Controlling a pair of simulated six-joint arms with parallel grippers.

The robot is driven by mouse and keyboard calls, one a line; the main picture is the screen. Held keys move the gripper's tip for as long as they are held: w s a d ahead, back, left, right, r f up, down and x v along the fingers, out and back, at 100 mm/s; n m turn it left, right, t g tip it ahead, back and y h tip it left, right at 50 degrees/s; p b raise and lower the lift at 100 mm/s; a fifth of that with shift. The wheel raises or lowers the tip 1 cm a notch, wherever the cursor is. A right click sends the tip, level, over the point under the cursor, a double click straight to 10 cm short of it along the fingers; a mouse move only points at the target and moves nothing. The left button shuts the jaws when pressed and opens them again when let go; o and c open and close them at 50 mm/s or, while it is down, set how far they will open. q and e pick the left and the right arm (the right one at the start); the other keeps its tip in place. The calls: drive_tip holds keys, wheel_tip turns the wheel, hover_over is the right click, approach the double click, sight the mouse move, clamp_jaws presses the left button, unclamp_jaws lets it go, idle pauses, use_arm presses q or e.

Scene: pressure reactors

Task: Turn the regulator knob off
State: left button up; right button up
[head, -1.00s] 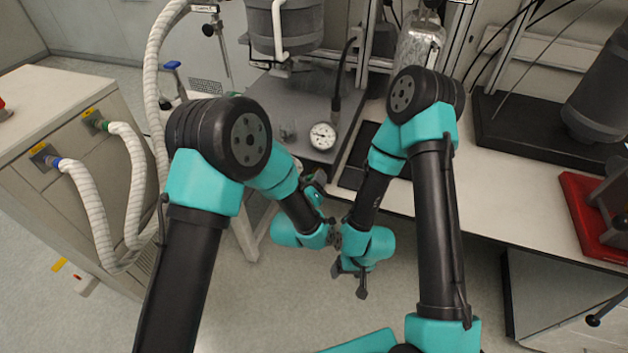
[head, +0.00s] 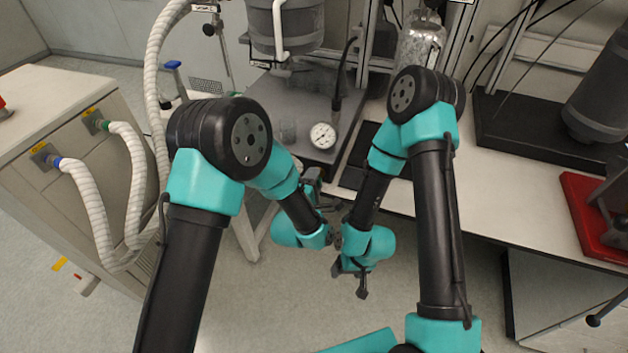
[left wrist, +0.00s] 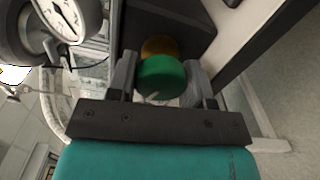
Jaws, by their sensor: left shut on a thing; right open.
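The regulator knob (left wrist: 160,76) is green, with a brass-coloured part (left wrist: 160,46) just behind it, in the left wrist view. My left gripper (left wrist: 160,84) has its two dark fingers on either side of the knob and is shut on it. In the head view my left gripper (head: 312,180) is at the front edge of the bench, where the knob is hidden. A round white-faced pressure gauge (head: 322,135) is close by; it also shows at the upper left of the left wrist view (left wrist: 66,14). My right gripper (head: 350,274) is open and empty, low in front of the bench.
A grey reactor vessel (head: 286,24) and a glass bottle (head: 418,45) stand at the back of the bench. A red tray (head: 580,215) lies at the right. A cabinet (head: 60,95) with white hoses stands at the left. The floor in front is clear.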

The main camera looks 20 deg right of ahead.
use_arm(q)
drive_tip(key=shift+n, duration=2)
drive_tip(key=o, duration=0.9)
